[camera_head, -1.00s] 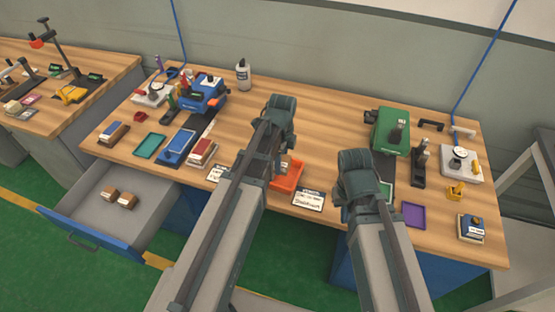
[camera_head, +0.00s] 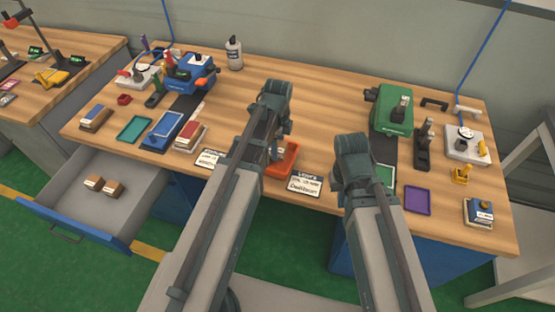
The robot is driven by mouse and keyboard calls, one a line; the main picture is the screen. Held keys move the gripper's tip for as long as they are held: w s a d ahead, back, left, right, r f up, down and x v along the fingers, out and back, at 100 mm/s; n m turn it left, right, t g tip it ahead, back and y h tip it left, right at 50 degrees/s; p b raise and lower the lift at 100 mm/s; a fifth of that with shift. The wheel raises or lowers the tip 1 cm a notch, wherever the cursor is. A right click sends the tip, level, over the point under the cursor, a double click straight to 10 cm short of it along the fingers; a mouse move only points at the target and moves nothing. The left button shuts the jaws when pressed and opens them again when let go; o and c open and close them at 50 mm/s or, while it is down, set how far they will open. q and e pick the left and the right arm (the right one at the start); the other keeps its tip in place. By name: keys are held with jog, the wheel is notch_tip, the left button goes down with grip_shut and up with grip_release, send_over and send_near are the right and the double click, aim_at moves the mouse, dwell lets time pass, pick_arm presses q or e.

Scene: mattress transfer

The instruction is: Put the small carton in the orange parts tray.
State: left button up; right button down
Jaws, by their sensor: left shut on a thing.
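The orange parts tray (camera_head: 286,163) lies near the front edge of the bench, partly hidden by my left arm. My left gripper (camera_head: 275,150) points down just behind and left of the tray, close to it in the picture. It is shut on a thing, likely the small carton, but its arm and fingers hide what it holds. I cannot tell its height above the bench. My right gripper (camera_head: 356,182) is over the front of the bench, right of the tray. Its fingers are hidden.
An open drawer (camera_head: 105,215) at left holds two small brown boxes (camera_head: 104,186). White label cards (camera_head: 305,185), a purple tray (camera_head: 417,200) and a green tray (camera_head: 386,175) line the front. A green machine (camera_head: 391,110) stands behind my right gripper. Bare wood (camera_head: 320,115) lies between the arms.

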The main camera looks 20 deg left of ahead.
pick_arm(q)
jog(key=shift+f, duration=0.1)
notch_tip(320, 180, down, 4)
jog(key=b, duration=0.3)
jog(key=shift+r, duration=0.25)
jog(key=shift+f+b, duration=0.15)
jog(key=shift+b, duration=0.25)
jog(key=o, duration=1.5)
